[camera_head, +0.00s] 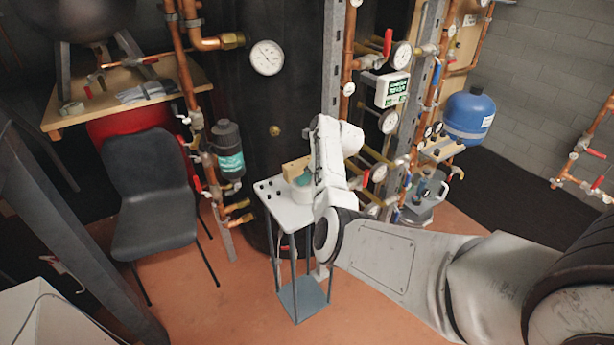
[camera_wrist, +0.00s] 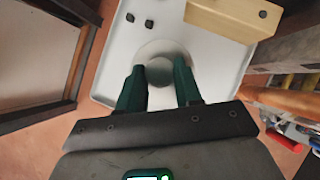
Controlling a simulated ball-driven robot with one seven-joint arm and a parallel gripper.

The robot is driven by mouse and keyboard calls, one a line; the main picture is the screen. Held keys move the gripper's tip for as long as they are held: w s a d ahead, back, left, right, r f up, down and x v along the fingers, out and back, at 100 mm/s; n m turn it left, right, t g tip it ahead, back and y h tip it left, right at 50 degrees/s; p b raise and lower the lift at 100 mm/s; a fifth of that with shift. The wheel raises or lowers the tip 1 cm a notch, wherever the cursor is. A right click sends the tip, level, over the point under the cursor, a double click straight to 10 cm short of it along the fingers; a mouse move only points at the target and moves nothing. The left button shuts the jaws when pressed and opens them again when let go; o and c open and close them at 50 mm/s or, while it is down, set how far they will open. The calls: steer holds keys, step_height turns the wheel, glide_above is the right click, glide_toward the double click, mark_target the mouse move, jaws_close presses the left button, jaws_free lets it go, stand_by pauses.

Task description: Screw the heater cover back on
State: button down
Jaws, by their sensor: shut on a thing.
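My gripper (camera_wrist: 159,70) points down over the white top of a small stand (camera_wrist: 115,72). Its two dark green fingers are shut on a round grey part, which looks like the heater cover (camera_wrist: 160,73). A paler round rim shows around it, close against the white top. I cannot tell whether the two are touching. In the head view, my gripper (camera_head: 303,181) is over the stand (camera_head: 283,213), mostly hidden by my white wrist, and the cover cannot be made out. No threaded opening for the cover is clearly visible.
A wooden block (camera_wrist: 221,15) and two small dark pieces (camera_wrist: 139,21) lie on the stand top. Copper pipes with gauges and valves (camera_head: 352,50) rise behind it. A black chair (camera_head: 152,190) stands left. A blue tank (camera_head: 469,115) is at right.

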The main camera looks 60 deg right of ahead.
steer(key=shift+r+p, duration=1.7)
steer(key=shift+r, duration=0.25)
steer(key=shift+s+f, duration=0.1)
